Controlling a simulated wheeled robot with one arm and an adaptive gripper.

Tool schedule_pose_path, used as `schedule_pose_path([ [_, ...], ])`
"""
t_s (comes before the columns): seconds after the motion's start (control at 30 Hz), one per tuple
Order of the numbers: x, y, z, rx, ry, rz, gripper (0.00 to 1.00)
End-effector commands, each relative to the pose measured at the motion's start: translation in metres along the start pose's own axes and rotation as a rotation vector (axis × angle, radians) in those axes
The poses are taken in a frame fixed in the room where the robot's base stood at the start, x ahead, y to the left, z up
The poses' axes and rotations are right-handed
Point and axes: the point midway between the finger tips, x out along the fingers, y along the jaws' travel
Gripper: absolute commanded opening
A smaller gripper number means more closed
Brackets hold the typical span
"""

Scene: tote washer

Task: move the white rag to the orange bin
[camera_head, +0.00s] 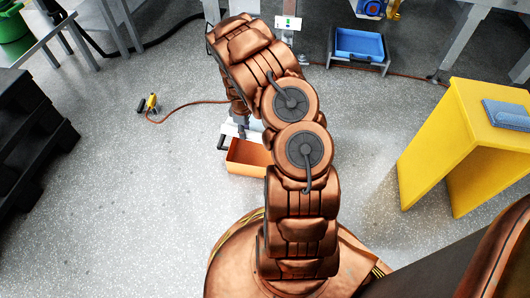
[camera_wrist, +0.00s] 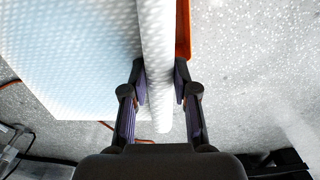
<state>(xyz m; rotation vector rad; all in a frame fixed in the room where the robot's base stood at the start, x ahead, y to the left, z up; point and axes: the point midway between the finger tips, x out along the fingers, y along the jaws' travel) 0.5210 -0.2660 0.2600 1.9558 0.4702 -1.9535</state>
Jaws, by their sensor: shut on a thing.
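The white rag (camera_head: 230,129) shows beside my gripper (camera_head: 241,132), partly hidden by my arm. In the wrist view my gripper (camera_wrist: 160,80) is shut on the white rag (camera_wrist: 75,60). A narrow fold stands between the fingers and a broad dotted sheet spreads to the left. The orange bin (camera_head: 247,152) stands on the floor, open side up, just below the rag in the picture. My arm covers its right side. A strip of the orange bin (camera_wrist: 183,30) shows right of the fold in the wrist view. I cannot tell whether the rag touches the bin.
A yellow stand (camera_head: 440,150) with a blue-grey folded item (camera_head: 507,114) on top is at right. Black stacked crates (camera_head: 30,140) are at left. A blue tray (camera_head: 358,44) sits at the back. A cable (camera_head: 185,106) crosses the floor; the left floor is mostly clear.

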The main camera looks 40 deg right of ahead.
Motion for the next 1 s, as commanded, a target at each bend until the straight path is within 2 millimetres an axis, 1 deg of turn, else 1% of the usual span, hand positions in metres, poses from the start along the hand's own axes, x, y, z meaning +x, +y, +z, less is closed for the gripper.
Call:
schedule_pose_path([
  [0.03,0.022,-0.001,0.018,-0.013,-0.004,-0.008,0.0],
  [0.1,0.044,-0.001,0.038,-0.041,-0.004,-0.011,0.0],
  [0.2,0.066,0.0,0.059,-0.078,-0.001,-0.005,0.0],
  [0.33,0.084,-0.001,0.079,-0.113,-0.001,-0.003,0.0],
  [0.4,0.089,-0.002,0.084,-0.124,-0.001,-0.004,0.0],
  [0.5,0.092,-0.003,0.088,-0.13,0.0,-0.003,0.0],
  [1.0,0.089,-0.002,0.088,-0.133,0.0,0.005,0.0],
])
